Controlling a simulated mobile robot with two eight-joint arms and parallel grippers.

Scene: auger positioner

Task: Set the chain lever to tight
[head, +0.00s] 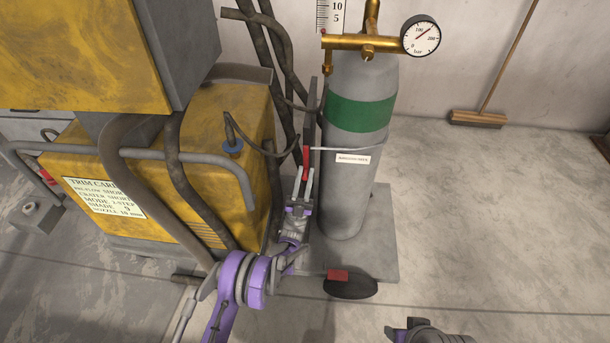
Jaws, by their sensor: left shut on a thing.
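The chain lever (306,156) is a small red handle at the left side of the grey gas cylinder (345,195). A thin grey chain or band (345,148) runs from it across the cylinder's front, below a green stripe. My left gripper (304,178) reaches up from below, its fingers shut on the red lever. The fingers hide the lever's lower part. Whether the chain is slack or taut is too small to tell. Part of my right arm's end (428,333) shows at the bottom edge, away from the cylinder; its fingers are not clear.
A yellow welding machine (225,110) with hoses and a grey rail stands close on the left. A brass regulator with a gauge (420,38) tops the cylinder. The cylinder stands on a wheeled grey base (375,255). A broom (478,118) leans on the wall. Floor at right is clear.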

